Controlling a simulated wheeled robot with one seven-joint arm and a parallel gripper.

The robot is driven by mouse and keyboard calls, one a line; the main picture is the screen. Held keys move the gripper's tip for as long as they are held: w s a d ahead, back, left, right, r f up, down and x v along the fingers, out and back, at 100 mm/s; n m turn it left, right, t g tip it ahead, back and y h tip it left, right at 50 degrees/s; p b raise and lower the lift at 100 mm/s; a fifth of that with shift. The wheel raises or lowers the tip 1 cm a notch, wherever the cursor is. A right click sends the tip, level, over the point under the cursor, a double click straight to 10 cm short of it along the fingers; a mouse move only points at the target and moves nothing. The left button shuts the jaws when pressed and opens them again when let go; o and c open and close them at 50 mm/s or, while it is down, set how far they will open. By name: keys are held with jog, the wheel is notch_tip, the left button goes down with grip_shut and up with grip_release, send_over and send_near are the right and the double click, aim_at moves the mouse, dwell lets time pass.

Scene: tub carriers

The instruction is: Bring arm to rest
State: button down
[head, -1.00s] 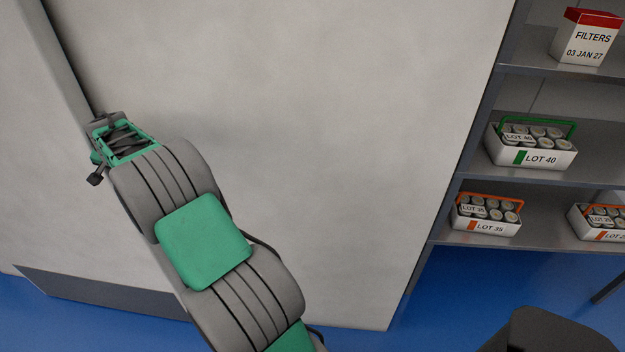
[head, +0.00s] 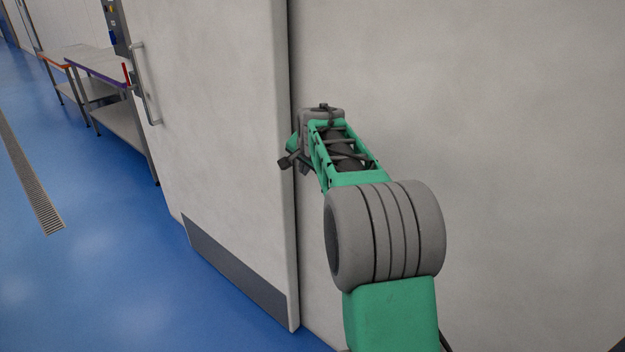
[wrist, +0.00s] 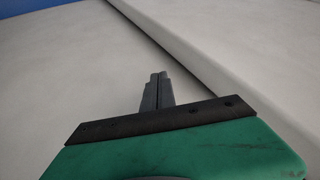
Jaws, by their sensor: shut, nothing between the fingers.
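My arm, grey and green, reaches up in the head view with its wrist in front of a pale wall and beside the edge of a pale door. My gripper (wrist: 155,90) shows in the wrist view with its two dark fingers together and nothing between them. The fingers point toward the pale surfaces near the step between door and wall. I cannot tell how close the fingertips are to them. In the head view the fingers are mostly hidden behind the wrist.
The pale door (head: 225,130) has a metal handle (head: 147,85) and a dark kick plate (head: 235,268). Metal tables (head: 105,75) stand along the wall at the far left. The blue floor (head: 95,270) is open at left, with a drain grate (head: 30,180).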

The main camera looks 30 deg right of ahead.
jog(key=s+a+f+n+g+y, duration=0.1)
jog(key=s+a+f+n+g, duration=0.25)
jog(key=s+f, duration=0.55)
jog(key=s+a+f+n+g+y, duration=0.15)
jog(key=s+a+f+n, duration=0.3)
jog(key=s, duration=0.75)
jog(key=s+a+r+n+g+p, duration=0.1)
jog(key=s+a, duration=0.3)
jog(key=s, duration=0.2)
jog(key=s+a+r+n+p, duration=0.1)
jog(key=s+a+n, duration=0.1)
jog(key=s+a, duration=0.3)
jog(key=a+r+n+t+p, duration=0.1)
jog(key=a+r+t, duration=0.1)
jog(key=r, duration=0.4)
jog(key=shift+a, duration=0.6)
jog(key=c, duration=2.1)
grip_release()
jog(key=shift+s, duration=0.1)
